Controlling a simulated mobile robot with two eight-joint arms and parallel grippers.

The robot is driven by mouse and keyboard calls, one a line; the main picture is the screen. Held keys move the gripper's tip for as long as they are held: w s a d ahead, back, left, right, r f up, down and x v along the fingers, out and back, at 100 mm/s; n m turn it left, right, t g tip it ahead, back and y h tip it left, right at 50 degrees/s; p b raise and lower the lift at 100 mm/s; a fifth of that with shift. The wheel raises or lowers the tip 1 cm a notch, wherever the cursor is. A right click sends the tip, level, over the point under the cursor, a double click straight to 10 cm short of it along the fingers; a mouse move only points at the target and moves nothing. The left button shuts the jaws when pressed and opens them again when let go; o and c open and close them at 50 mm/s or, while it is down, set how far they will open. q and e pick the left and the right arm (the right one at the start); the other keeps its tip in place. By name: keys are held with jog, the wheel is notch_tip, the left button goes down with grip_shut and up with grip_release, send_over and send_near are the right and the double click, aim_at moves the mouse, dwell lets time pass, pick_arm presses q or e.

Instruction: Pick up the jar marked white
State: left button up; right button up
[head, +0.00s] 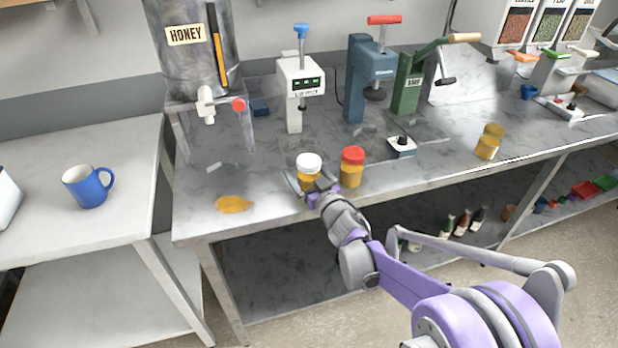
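The white-lidded jar (309,162), with amber contents, stands upright on the grey marbled bench near its front edge. My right gripper (308,183) reaches in from the lower right, low at the bench top. Its fingers are spread on either side of the jar's lower body, and the left fingertip looks apart from the jar. Part of the jar's lower front is hidden by the gripper. A red-lidded jar (351,167) stands close to the right of it. My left gripper is not in view.
A honey tank (196,50) with a tap stands behind left, above a honey puddle (233,204). Bench presses (371,75) stand behind the jars. A yellow-lidded jar (489,142) is farther right. A blue mug (88,187) sits on the left table.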

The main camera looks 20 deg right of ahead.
jog(key=shift+c, duration=0.3)
grip_shut()
